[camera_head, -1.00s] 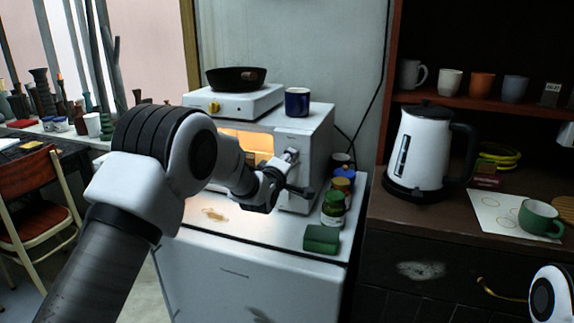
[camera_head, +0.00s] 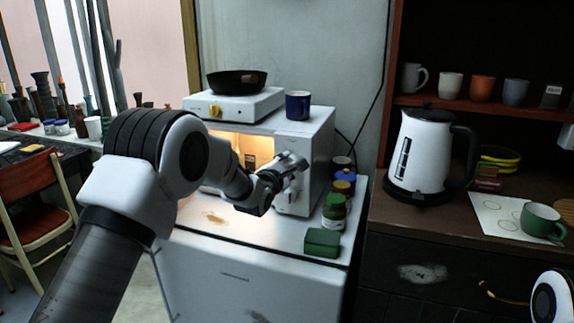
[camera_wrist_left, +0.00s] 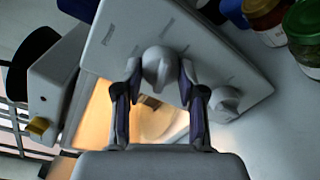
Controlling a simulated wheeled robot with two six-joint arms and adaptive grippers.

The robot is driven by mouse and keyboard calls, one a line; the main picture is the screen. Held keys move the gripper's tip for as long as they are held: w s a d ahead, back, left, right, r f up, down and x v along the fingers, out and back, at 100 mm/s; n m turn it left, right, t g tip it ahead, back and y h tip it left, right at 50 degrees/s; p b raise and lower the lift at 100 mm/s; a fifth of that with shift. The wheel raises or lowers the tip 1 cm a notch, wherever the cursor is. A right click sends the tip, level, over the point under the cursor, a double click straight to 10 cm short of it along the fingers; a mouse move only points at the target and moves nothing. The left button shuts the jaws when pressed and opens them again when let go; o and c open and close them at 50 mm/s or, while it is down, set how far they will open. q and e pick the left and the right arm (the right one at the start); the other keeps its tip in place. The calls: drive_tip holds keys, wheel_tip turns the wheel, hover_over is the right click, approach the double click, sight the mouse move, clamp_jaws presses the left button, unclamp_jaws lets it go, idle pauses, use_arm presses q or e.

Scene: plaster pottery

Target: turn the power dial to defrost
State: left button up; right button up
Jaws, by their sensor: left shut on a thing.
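The white microwave (camera_head: 318,150) stands on a white cabinet, its lit cavity (camera_head: 255,148) partly hidden behind my left arm. In the left wrist view its panel carries two grey knobs: the upper dial (camera_wrist_left: 157,66) and a lower dial (camera_wrist_left: 226,101). My left gripper (camera_head: 293,165) is at the panel in the head view. In the left wrist view its fingers (camera_wrist_left: 159,78) stand on either side of the upper dial, shut on it. The panel markings are too small to read, so the dial's setting cannot be told. My right gripper is out of view.
A hot plate (camera_head: 234,104) with a dark pan (camera_head: 236,80) and a blue mug (camera_head: 298,105) stand on the microwave. Jars (camera_head: 335,212) and a green block (camera_head: 322,243) lie to its right. A white kettle (camera_head: 420,152) stands on the counter farther right.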

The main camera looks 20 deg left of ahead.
use_arm(q)
drive_tip(key=shift+n, duration=0.8)
drive_tip(key=o, duration=1.1)
drive_tip(key=shift+o, duration=0.2)
drive_tip(key=s, duration=1.2)
drive_tip(key=shift+a+r, duration=0.3)
drive_tip(key=shift+a, duration=0.1)
